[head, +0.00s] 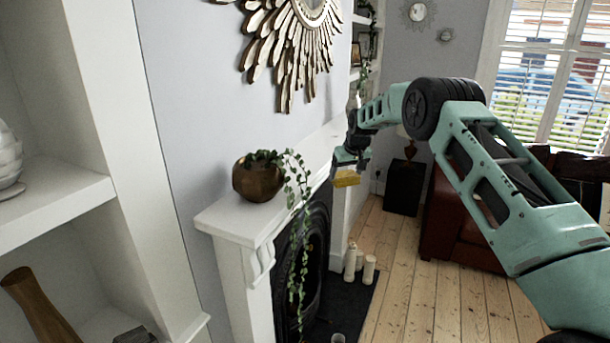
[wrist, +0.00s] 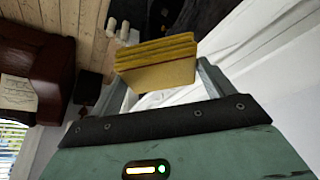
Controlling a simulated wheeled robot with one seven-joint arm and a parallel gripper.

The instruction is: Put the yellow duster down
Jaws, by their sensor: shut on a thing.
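The yellow duster (head: 346,178) is a small folded yellow block held at the end of my arm, beside the white mantelpiece (head: 232,217). My gripper (head: 349,160) is shut on it. In the wrist view the duster (wrist: 156,65) sits between the two fingers of my gripper (wrist: 163,82), its layered folds facing away. In the head view it appears at about the height of the mantel shelf, near its far part. I cannot tell whether it touches the shelf.
A brown pot (head: 257,182) with a trailing plant stands on the near end of the mantelpiece. Several white candles (head: 352,262) stand on the dark hearth (head: 352,308) below. A dark red sofa (head: 450,215) is at the right. A sunburst mirror (head: 290,45) hangs above the shelf.

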